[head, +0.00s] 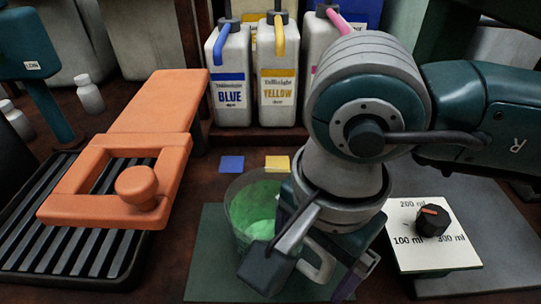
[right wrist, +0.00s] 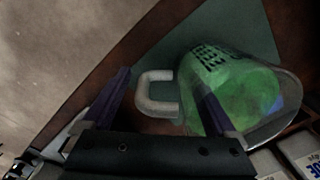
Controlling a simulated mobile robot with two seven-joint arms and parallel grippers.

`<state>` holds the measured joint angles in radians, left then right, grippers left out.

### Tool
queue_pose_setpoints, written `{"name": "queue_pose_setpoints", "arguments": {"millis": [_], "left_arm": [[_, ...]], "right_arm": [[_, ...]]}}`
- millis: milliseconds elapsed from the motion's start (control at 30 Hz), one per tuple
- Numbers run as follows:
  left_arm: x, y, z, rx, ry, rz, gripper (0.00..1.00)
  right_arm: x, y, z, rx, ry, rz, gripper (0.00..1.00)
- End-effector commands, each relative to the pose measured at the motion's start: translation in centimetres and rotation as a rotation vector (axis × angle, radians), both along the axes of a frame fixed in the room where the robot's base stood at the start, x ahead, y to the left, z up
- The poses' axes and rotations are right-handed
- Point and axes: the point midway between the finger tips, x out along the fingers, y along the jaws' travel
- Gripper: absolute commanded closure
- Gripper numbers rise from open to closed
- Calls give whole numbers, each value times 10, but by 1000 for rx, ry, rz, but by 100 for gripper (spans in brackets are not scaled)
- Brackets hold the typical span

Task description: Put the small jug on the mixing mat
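The small jug (head: 256,207) is clear, with green liquid inside and a pale handle (head: 318,262) on its near right side. It is upright over a flat dark green mat (head: 207,275), which I take for the mixing mat. I cannot tell whether its base touches the mat. My right gripper (head: 310,272) is at the handle, partly hiding the jug. In the right wrist view the handle (right wrist: 157,93) lies between the two spread fingers, with visible gaps. One finger overlaps the wall of the jug (right wrist: 243,95). My left gripper is not in view.
An orange board with a knob (head: 137,187) lies over a black slatted tray (head: 75,258) at left. BLUE (head: 230,75) and YELLOW (head: 277,75) canisters stand behind, with blue and yellow squares before them. A dial plate (head: 430,245) stands at right.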

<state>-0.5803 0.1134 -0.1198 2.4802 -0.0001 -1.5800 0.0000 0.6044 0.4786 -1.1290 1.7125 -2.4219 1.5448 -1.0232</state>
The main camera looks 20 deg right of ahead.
Motion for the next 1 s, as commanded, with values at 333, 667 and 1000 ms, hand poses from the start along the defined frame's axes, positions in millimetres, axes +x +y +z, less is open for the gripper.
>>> {"name": "queue_pose_setpoints", "arguments": {"millis": [333,667,1000], "left_arm": [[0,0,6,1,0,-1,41],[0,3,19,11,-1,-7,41],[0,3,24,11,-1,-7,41]], "right_arm": [[0,0,7,0,0,0,6],[-1,-1,76,1,-5,2,6],[-4,-2,121,0,0,0,6]]}}
